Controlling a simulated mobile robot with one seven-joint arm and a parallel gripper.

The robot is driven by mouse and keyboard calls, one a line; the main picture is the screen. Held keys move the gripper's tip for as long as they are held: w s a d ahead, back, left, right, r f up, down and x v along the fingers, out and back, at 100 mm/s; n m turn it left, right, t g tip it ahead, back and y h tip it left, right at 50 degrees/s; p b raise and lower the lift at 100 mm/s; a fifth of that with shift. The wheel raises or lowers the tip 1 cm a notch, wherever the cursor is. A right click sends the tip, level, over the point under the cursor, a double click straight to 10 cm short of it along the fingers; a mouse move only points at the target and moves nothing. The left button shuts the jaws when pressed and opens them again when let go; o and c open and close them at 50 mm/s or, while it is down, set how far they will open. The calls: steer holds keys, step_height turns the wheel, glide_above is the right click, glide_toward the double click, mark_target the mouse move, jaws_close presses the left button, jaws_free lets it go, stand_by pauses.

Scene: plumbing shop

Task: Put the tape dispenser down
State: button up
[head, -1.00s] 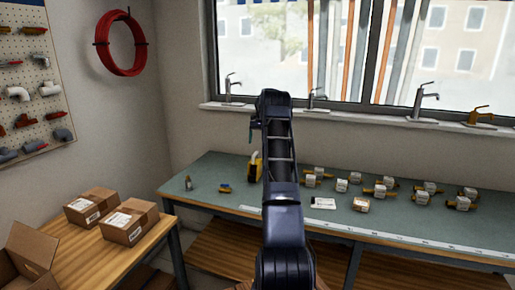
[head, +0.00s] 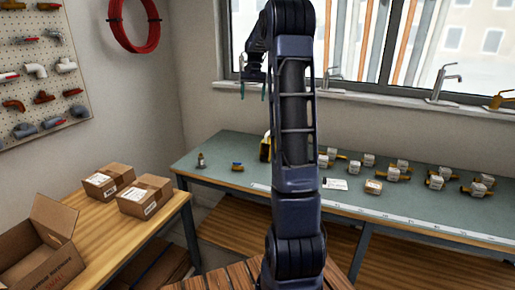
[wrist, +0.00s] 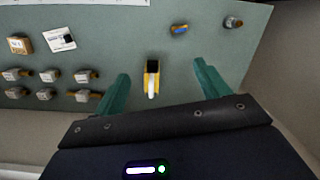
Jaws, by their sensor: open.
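The yellow tape dispenser (head: 265,147) stands on the green-topped workbench (head: 228,150), partly hidden behind my arm in the head view. In the wrist view the tape dispenser (wrist: 152,78) sits on the bench below and between my fingers, with a dark top and a white part toward me. My gripper (head: 254,88) is raised well above the bench in the head view. In the wrist view my gripper (wrist: 160,85) shows two teal fingers spread wide with nothing between them, apart from the dispenser.
Several white-tagged brass fittings (head: 392,174) stand on the bench to the right, near a small box (head: 373,187) and a white card (head: 334,184). A small blue and yellow item (head: 237,167) and a small fitting (head: 201,160) lie left. Cartons (head: 145,197) rest on the wooden table (head: 112,238).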

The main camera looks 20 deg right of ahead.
steer(key=s+a+r+n+t, duration=0.1)
steer(key=s+a, duration=0.3)
steer(key=s, duration=0.4)
steer(key=s+a+r+n+t+h, duration=0.1)
steer(key=s+a+r, duration=0.15)
steer(key=s, duration=0.45)
steer(key=s+a+n+t, duration=0.1)
steer(key=s+a, duration=0.4)
steer(key=s, duration=0.3)
steer(key=s+a+f+n+t, duration=0.1)
steer(key=s+f, duration=0.3)
steer(key=s, duration=0.5)
steer(key=s+a+f+n+t, duration=0.1)
steer(key=s+f, duration=0.3)
steer(key=s, duration=0.5)
steer(key=shift+s+a+f+n, duration=0.3)
steer(key=shift+a+n, duration=0.1)
steer(key=shift+a, duration=0.45)
